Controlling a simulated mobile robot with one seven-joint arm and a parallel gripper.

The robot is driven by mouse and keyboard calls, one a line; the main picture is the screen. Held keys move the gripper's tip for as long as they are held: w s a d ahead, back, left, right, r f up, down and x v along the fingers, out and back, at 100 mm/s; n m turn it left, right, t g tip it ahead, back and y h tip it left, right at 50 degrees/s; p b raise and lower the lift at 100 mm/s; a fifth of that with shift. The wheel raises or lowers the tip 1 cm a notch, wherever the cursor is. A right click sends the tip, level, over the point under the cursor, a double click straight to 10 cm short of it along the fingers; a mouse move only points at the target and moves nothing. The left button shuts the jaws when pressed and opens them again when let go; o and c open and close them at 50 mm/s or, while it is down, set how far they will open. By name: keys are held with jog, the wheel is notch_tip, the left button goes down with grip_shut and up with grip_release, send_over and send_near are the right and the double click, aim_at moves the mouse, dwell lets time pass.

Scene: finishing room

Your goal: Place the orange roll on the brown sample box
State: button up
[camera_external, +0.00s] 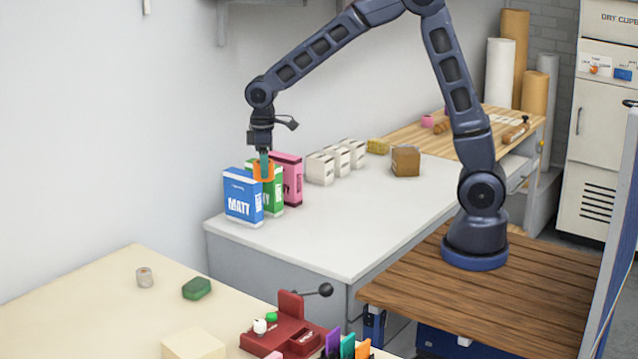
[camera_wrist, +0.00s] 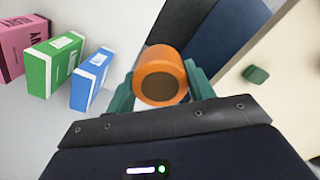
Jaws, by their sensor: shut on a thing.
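The orange roll (camera_wrist: 160,70) is held between the green fingers of my gripper (camera_wrist: 160,92), one finger on each side of it. In the external view the orange roll (camera_external: 264,169) shows at the tip of my gripper (camera_external: 264,163), in front of the green and blue boxes in the picture. The brown sample box (camera_external: 405,161) stands on the white counter towards its right rear, well to the right of my gripper. It does not show in the wrist view.
A blue box (camera_external: 242,196), a green box (camera_external: 274,190) and a pink box (camera_external: 291,175) stand at the counter's left. Several white boxes (camera_external: 320,168) and a yellow sponge-like block (camera_external: 378,146) stand along the wall. The counter's (camera_external: 340,225) front middle is clear.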

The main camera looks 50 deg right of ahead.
jog(key=w+d+r+m, duration=0.1)
jog(key=w+d+m, duration=0.1)
jog(key=d, duration=0.8)
jog(key=w+d+m, duration=0.2)
jog(key=d+m, duration=0.1)
jog(key=d, duration=0.7)
notch_tip(320, 180, up, 5)
jog(key=m, duration=0.1)
send_over(392, 155)
jog(key=f, duration=2)
jog(key=shift+s+a, duration=0.1)
jog(key=shift+a, duration=0.15)
jog(key=shift+f, duration=0.15)
jog(key=o, duration=1)
